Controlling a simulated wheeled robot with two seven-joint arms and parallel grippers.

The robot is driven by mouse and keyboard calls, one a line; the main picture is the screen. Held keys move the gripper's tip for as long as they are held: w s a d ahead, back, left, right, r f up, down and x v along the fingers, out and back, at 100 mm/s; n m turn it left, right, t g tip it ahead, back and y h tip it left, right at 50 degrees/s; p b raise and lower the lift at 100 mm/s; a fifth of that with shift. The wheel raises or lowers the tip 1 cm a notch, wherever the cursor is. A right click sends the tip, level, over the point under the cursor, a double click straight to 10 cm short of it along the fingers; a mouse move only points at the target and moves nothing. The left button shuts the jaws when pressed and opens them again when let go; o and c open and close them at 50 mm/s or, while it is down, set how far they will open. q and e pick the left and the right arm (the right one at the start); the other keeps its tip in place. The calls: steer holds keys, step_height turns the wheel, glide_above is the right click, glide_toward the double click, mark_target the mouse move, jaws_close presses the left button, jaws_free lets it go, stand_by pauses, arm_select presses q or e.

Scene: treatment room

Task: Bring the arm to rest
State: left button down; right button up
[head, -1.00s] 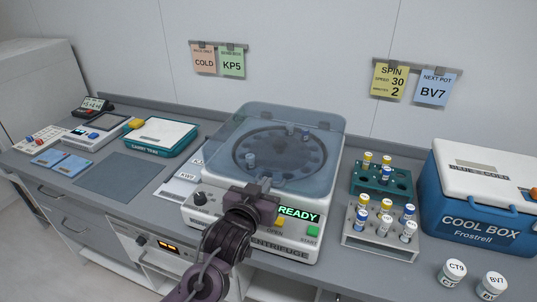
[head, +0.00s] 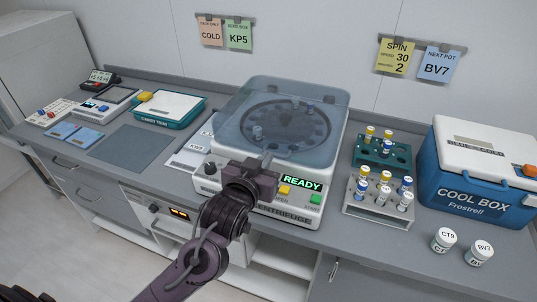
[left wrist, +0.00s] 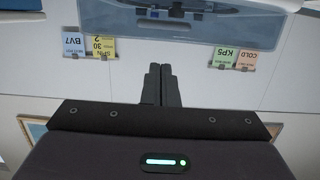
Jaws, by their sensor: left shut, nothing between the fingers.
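My left arm reaches up from the bottom of the head view. Its gripper (head: 266,163) is in front of the centrifuge (head: 280,195), over its front panel, and hides part of that panel. The gripper is shut and empty. In the left wrist view its two fingers (left wrist: 161,85) are pressed together with nothing between them. The centrifuge's bluish clear lid (head: 325,100) is down, and a rotor shows through it. Its display (head: 302,182) reads READY. My right gripper is not in view; a dark part at the bottom left corner of the head view is unclear.
Right of the centrifuge stand a green tube rack (head: 365,155), a grey tube rack (head: 370,212), a blue cool box (head: 455,190) and two white pots (head: 443,240). Left are a carry tray (head: 190,117) and a bare grey mat (head: 128,147). Open floor lies in front.

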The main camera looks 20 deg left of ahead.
arm_select(q)
steer(key=s+a+f+m+g+b, duration=0.2)
steer(key=s+f+g, duration=1.1)
steer(key=s+f, duration=0.65)
steer(key=s+f+g, duration=0.1)
steer(key=s+f, duration=0.1)
steer(key=f, duration=1.3)
steer(key=s+f, duration=0.2)
steer(key=f, duration=1.3)
steer(key=s+a+f, duration=0.1)
steer(key=s+f, duration=0.7)
steer(key=s, duration=0.1)
steer(key=s+a+f+g, duration=0.1)
steer(key=s+a+f, duration=0.1)
steer(key=s+f, duration=0.6)
steer(key=shift+s+a+y, duration=0.3)
steer(key=shift+s, duration=0.5)
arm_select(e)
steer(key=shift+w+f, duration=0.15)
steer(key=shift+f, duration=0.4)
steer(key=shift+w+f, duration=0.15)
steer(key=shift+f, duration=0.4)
arm_select(q)
steer(key=shift+f, duration=0.1)
